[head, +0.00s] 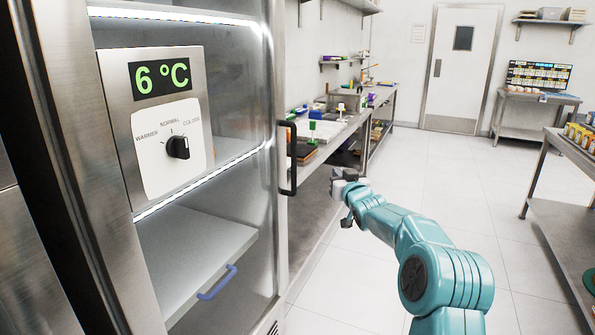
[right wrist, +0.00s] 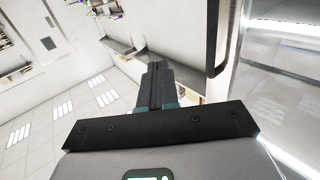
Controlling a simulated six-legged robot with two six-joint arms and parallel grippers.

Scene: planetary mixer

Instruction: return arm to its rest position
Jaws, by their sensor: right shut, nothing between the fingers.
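My right arm, teal, reaches up from the bottom of the head view. Its right gripper (head: 347,184) is raised in front of the fridge door's edge, near the black door handle (head: 290,158). In the right wrist view the fingers of the right gripper (right wrist: 158,70) lie together with nothing between them. The handle (right wrist: 222,38) shows to the right of the fingers there, apart from them. My left gripper is in neither view.
A glass-fronted fridge (head: 277,60) stands at the left, with a temperature panel (head: 160,120) reading 6 °C. Steel benches with small items run behind it. A shelved table (head: 548,210) stands at the right. The tiled floor (head: 440,170) between is clear.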

